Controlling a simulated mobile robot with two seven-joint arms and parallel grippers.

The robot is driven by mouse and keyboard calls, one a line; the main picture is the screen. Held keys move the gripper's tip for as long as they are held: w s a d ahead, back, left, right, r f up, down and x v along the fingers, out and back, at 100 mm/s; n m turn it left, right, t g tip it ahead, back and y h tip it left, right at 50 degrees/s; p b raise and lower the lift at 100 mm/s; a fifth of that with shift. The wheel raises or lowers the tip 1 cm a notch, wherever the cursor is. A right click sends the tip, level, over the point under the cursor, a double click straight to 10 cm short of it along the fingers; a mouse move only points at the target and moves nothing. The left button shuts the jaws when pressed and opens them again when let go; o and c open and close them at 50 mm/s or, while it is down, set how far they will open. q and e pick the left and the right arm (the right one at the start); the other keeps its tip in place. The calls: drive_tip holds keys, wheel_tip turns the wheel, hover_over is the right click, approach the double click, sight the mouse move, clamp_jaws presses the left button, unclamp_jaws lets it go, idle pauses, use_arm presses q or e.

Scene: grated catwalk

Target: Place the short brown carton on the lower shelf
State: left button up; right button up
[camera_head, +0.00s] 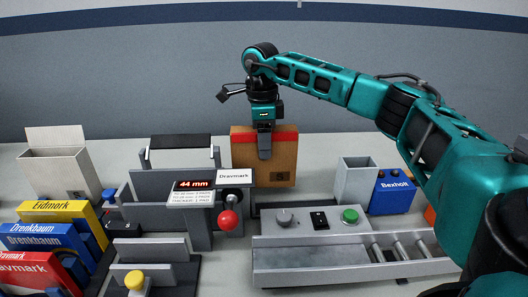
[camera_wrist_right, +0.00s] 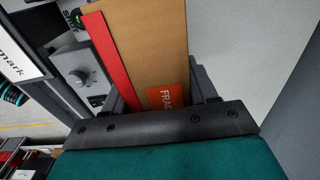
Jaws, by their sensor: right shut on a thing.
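A brown carton (camera_head: 278,160) with a red band along its top edge is upright near the middle of the head view, behind the grey machine. My right gripper (camera_head: 265,145) is shut on it from above, with a grey finger against its front face. In the right wrist view the carton (camera_wrist_right: 150,45) shows its red band and an orange label reading "FRAG", partly cut off. The carton's lower edge is partly hidden by the machine, so I cannot tell whether it touches anything below. I cannot make out a lower shelf. My left gripper is not in view.
A machine with a "44 mm" display (camera_head: 194,185) and red-knobbed lever (camera_head: 228,221) stands in front. A control panel (camera_head: 312,220) and roller track (camera_head: 340,262) lie to the right, near a grey bin (camera_head: 355,182) and blue Bexholt box (camera_head: 393,192). Coloured boxes (camera_head: 62,212) and an open carton (camera_head: 60,170) stand left.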

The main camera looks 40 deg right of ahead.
drive_tip(key=shift+f, duration=1.55)
drive_tip(key=o, duration=1.4)
drive_tip(key=shift+c, duration=0.2)
